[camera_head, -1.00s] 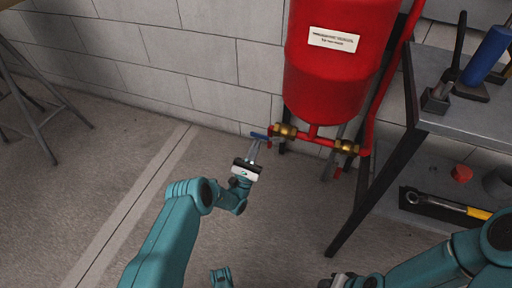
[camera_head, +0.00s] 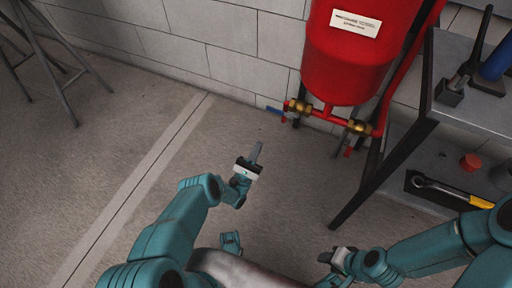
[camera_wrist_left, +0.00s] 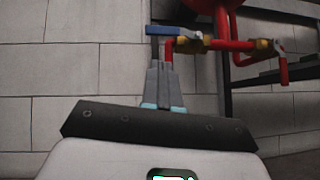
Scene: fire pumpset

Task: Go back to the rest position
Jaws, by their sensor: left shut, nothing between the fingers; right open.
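My left gripper (camera_head: 257,152) is shut and empty in the head view, over the floor and apart from the red pipework. In the left wrist view its closed fingers (camera_wrist_left: 163,75) point towards the wall, with a blue valve handle (camera_wrist_left: 178,31) beyond their tips. The blue handle also shows in the head view (camera_head: 275,112), beside a brass valve (camera_head: 297,106) under the red tank (camera_head: 350,60). My right gripper (camera_head: 330,258) is low at the bottom of the head view, away from the tank; its fingers are small there.
A dark metal shelf (camera_head: 398,157) stands right of the tank. It carries a yellow-handled tool (camera_head: 450,192) and a red round object (camera_head: 471,161). Trestle legs (camera_head: 45,60) stand at the far left. The floor (camera_head: 110,135) between is clear.

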